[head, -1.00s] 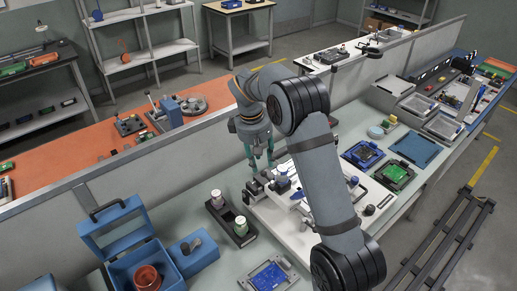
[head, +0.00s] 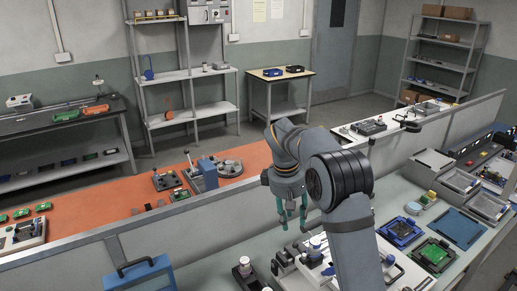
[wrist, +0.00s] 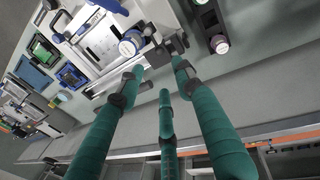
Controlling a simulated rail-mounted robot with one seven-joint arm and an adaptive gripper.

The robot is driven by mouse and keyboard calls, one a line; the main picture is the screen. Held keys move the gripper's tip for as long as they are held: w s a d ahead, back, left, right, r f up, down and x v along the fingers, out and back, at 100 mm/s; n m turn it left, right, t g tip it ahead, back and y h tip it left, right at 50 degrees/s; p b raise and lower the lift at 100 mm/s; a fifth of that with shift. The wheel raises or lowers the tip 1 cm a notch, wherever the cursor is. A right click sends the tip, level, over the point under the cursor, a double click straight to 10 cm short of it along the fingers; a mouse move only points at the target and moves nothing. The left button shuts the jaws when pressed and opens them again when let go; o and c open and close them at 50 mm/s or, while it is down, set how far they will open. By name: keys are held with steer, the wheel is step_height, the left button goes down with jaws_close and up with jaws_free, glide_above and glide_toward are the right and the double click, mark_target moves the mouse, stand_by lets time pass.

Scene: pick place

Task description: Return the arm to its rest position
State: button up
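My gripper (head: 291,216) hangs over the workbench (head: 225,262), above the white fixture plate (head: 292,268) with its clamps. Its green fingers are spread apart in the wrist view (wrist: 155,95), with nothing between them. The fixture plate also shows at the top of the wrist view, beyond the fingertips. My arm is bent and reaches up from the bottom of the head view. It hides part of the bench behind it.
A low partition (head: 225,205) runs behind the bench, close to my gripper. An orange bench (head: 110,207) lies beyond it. A blue box lid (head: 140,276) stands at left. Blue and green frames (head: 433,252) and grey trays (head: 460,180) lie at right.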

mark_target(293, 245)
steer(key=f, duration=0.4)
steer(key=d+f, duration=0.1)
steer(key=f, duration=0.2)
steer(key=w+d+f, duration=0.1)
steer(key=f, duration=0.3)
steer(key=shift+w+f, duration=0.1)
steer(key=shift+f, duration=0.25)
steer(key=shift+a+n+p, duration=0.3)
steer(key=shift+n+p, duration=0.15)
steer(key=shift+n, duration=0.25)
steer(key=shift+s+a+n, duration=0.15)
steer(key=shift+s+n, duration=0.1)
steer(key=shift+n, duration=0.25)
